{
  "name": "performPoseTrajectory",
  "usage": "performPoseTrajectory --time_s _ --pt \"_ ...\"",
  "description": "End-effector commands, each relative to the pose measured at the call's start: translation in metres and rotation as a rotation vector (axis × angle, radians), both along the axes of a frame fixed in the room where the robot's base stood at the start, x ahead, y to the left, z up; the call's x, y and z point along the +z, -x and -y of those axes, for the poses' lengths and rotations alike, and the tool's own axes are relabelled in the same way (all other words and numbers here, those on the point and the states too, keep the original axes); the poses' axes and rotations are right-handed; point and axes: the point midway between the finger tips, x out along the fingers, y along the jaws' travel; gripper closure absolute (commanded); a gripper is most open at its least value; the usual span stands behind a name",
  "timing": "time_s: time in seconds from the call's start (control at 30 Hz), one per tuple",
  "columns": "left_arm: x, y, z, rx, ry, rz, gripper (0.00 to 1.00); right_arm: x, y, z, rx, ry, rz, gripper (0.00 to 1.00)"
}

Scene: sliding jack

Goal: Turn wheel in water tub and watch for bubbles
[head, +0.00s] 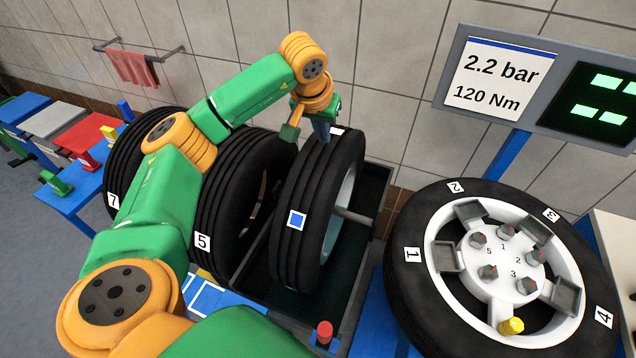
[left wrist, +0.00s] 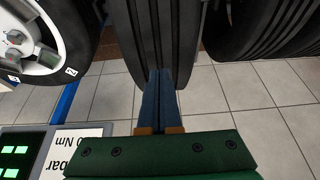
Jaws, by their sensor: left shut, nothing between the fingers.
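A black tyre wheel (head: 318,215) stands upright in the dark water tub (head: 375,195) in the head view, on an axle at its right side. Its tread bears a blue square mark and a white patch near the top. My left gripper (head: 322,132) is shut and empty, its blue fingers at the top of the tread. In the left wrist view the fingers (left wrist: 158,85) point at the tread of the wheel (left wrist: 155,35); I cannot tell whether they touch. No bubbles can be made out. My right gripper is out of view.
Tyres numbered 5 (head: 225,215) and 7 (head: 125,165) stand to the left. A wheel with lug nuts (head: 420,290) lies to the right, below a display panel (head: 535,85). A red knob (head: 324,332) is in front of the tub. A tiled wall is behind.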

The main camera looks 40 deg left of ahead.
Motion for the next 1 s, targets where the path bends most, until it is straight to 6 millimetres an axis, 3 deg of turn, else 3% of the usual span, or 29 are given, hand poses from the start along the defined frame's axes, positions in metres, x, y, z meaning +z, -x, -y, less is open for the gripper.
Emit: performPoseTrajectory --time_s 0.77,1.0 --pt "-0.026 0.001 0.0 0.002 0.002 -0.001 1.0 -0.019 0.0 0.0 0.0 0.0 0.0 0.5" --pt "-0.035 0.026 0.006 0.0 0.001 -0.002 1.0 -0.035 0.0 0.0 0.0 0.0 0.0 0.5"
